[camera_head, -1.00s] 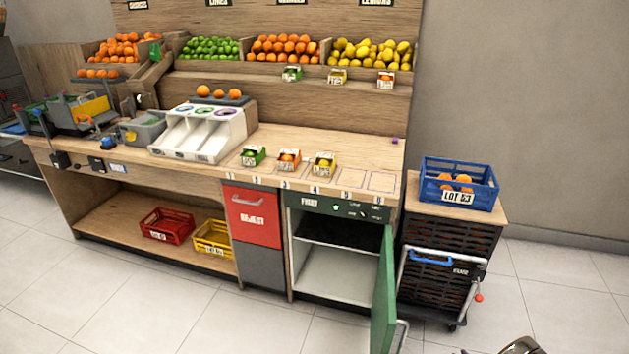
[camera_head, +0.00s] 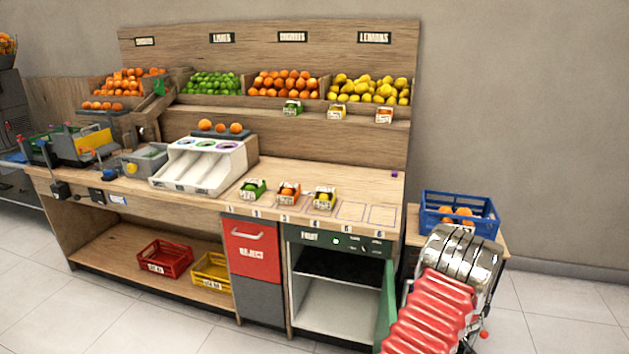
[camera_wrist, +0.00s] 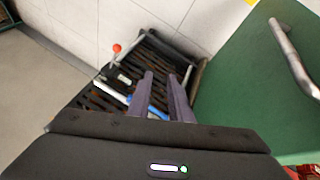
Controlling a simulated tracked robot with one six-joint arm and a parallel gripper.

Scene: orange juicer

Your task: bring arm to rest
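My arm shows at the lower right of the head view as a red ribbed sleeve (camera_head: 432,318) with a chrome joint (camera_head: 462,262). It covers part of the cart and the cabinet's green door (camera_head: 386,308), which stands open. My gripper's fingers are hidden in that view. In the wrist view my gripper (camera_wrist: 163,86) points down with its two dark fingers apart and nothing between them. The green door (camera_wrist: 235,85) and its metal handle (camera_wrist: 294,58) are to its right there. The fingers overlap the dark slatted cart (camera_wrist: 150,65) in the picture.
A blue crate (camera_head: 484,224) of oranges stands on the cart beside the counter (camera_head: 300,180). Small fruit boxes sit on the counter, and red (camera_head: 165,258) and yellow (camera_head: 211,269) crates on the lower shelf. Open floor (camera_head: 575,315) lies at right.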

